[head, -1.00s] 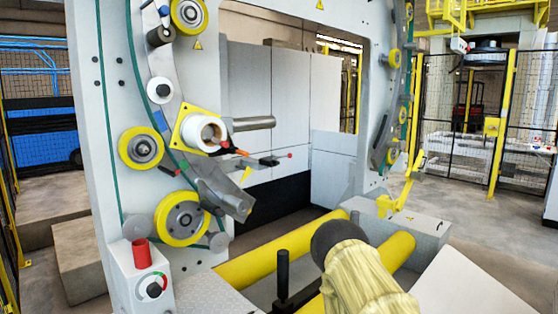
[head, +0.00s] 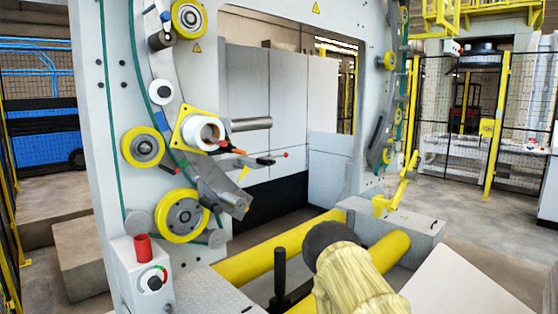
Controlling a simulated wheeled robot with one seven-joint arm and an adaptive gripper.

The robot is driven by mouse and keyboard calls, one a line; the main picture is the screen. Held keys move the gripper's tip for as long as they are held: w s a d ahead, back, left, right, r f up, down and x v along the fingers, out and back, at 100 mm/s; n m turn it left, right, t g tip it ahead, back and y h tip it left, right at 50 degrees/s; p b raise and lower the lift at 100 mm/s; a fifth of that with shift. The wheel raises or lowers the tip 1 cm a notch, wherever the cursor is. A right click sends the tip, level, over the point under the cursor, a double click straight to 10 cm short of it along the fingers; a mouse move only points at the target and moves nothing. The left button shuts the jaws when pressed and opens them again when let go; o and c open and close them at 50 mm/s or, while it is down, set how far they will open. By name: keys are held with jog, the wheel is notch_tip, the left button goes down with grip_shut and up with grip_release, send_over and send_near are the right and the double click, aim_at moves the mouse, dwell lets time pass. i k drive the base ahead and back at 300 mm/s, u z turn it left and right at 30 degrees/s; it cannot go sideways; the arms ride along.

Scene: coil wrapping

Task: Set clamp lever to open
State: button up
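A white roll (head: 203,132) sits on a yellow square plate (head: 184,126) on the ring of the wrapping machine. Just below and right of it, a small dark lever arm (head: 262,161) with a red ball tip (head: 285,155) points right. A short piece with an orange-red end (head: 225,144) lies beside the roll. No label marks the clamp lever, and these parts are too small to tell whether it is open or closed. A pale yellow covered part with a dark rounded end, likely my arm, rises at the bottom. My gripper's fingers are not visible.
A control box (head: 139,270) with a red button (head: 142,246) and a dial (head: 153,281) stands lower left. Yellow rollers (head: 240,267) and a black upright handle (head: 280,271) lie low in front of the machine. Open floor (head: 463,212) and fencing are at right.

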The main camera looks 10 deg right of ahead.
aim_at(267, 157)
jog(key=u, duration=0.3)
jog(key=k, duration=0.25)
jog(key=z, duration=1.7)
jog(key=i, duration=2.15)
jog(key=u, duration=1)
jog(key=i, duration=0.55)
jog(key=u, duration=0.65)
